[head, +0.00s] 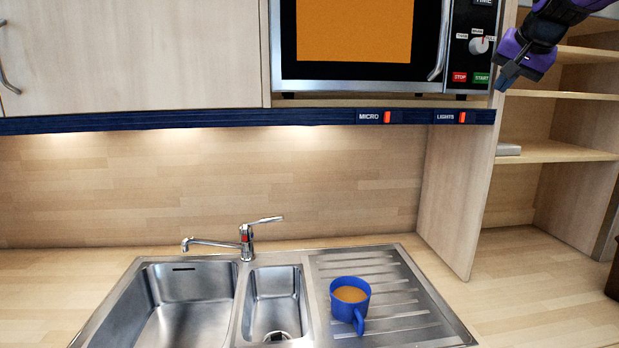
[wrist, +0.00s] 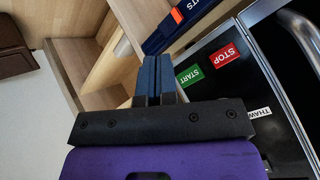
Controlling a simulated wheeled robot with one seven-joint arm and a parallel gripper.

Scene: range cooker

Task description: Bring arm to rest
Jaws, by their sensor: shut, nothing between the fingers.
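My gripper (head: 506,80) is at the upper right in the head view, in front of the right end of the microwave and the open shelves. In the wrist view its two dark blue fingers (wrist: 153,78) are together with nothing between them. It is close to the microwave's control panel, where the green START button (wrist: 190,75) and red STOP button (wrist: 224,53) show. Whether it touches the panel cannot be told.
The microwave (head: 355,78) sits above a dark blue rail with MICRO and LIGHTS switches. Open shelves (head: 565,151) are at the right. Below are a steel sink (head: 195,310), a tap (head: 246,240) and a blue mug (head: 349,311) on the drainer. The right counter is mostly clear.

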